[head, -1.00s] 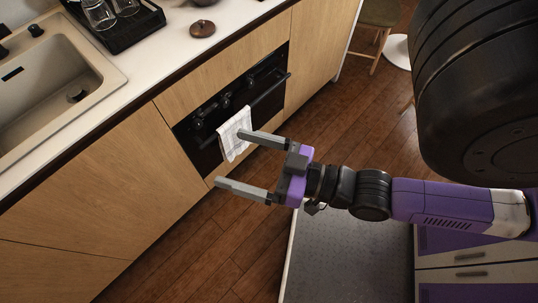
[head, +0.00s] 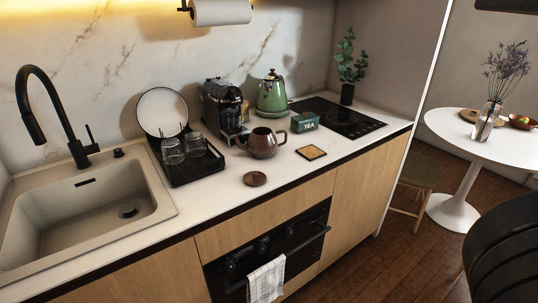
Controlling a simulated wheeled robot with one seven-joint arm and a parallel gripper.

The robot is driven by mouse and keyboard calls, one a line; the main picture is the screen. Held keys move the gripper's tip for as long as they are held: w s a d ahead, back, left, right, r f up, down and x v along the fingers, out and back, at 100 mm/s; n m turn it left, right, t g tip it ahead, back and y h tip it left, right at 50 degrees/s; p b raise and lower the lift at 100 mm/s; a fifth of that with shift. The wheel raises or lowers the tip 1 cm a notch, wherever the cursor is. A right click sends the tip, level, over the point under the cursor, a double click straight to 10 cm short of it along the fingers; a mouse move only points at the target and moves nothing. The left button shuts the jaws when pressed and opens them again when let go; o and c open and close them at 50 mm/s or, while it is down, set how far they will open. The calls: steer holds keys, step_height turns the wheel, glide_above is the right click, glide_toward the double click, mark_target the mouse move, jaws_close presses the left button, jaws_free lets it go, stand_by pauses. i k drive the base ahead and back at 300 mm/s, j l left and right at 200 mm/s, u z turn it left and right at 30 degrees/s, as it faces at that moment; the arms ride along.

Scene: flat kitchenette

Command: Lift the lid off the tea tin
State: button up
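The tea tin (head: 304,123) is a small dark green box with "TEA" in white letters on its front. It stands on the worktop between the brown teapot and the black hob. Its top looks closed by a green lid (head: 304,115), though the seam is too small to make out. My gripper is outside the head view now.
A brown teapot (head: 262,143), a coaster (head: 311,152) and a round brown wooden lid (head: 255,179) lie near the tin.

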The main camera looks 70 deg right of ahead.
mark_target(306, 116)
steer(key=z, duration=1.7)
